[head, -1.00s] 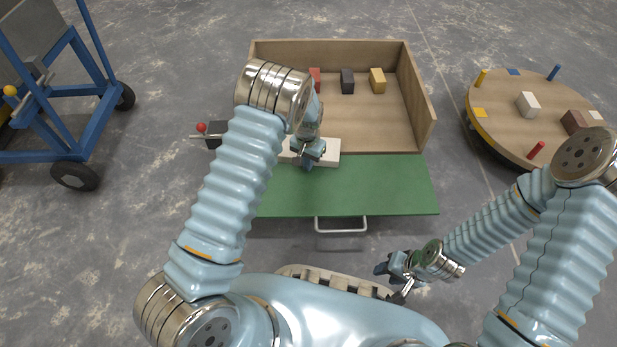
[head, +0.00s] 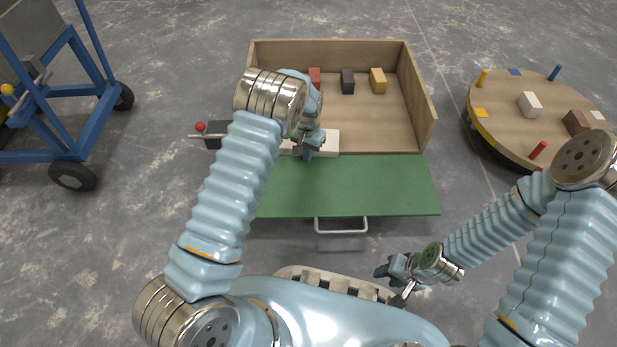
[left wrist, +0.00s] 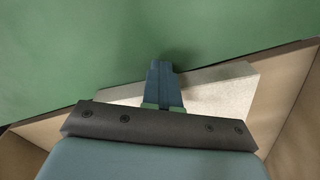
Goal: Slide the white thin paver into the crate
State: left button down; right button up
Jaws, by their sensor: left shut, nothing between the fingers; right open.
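The white thin paver (head: 327,141) lies flat at the open front of the wooden crate (head: 420,95), its near edge about at the boundary with the green board (head: 350,185). In the left wrist view the pale paver (left wrist: 225,92) shows behind the fingers, with the green board (left wrist: 80,45) beyond. My left gripper (head: 308,153) is shut and empty, its fingertips down at the paver's near side; whether they touch it is unclear. My right gripper (head: 386,269) is open and empty, near my base.
Red (head: 314,76), black (head: 347,81) and yellow (head: 377,81) blocks stand at the crate's back wall. A metal handle (head: 341,228) is on the board's front. A round table (head: 500,110) with blocks and pegs is at right, a blue cart (head: 60,110) at left.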

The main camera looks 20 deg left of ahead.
pick_arm(q)
jog(key=shift+w+a, duration=0.45)
jog(key=shift+w, duration=1.05)
jog(key=shift+w+a, duration=0.4)
jog(key=shift+w, duration=1.05)
jog(key=shift+w+a, duration=0.45)
jog(key=shift+w, duration=1.05)
jog(key=shift+w+a+r, duration=0.1)
jog(key=shift+w, duration=0.45)
jog(key=r+p, duration=0.2)
jog(key=s+r+p, duration=0.1)
jog(key=r+p, duration=0.1)
jog(key=r, duration=0.1)
jog(key=r+p, duration=0.2)
jog(key=shift+s+d+r, duration=0.2)
jog(key=shift+s+r, duration=0.15)
jog(key=shift+s+r+p, duration=0.2)
jog(key=shift+r+p, duration=0.4)
jog(key=shift+r, duration=0.05)
pick_arm(e)
notch_tip(320, 180, up, 7)
jog(key=w, duration=0.1)
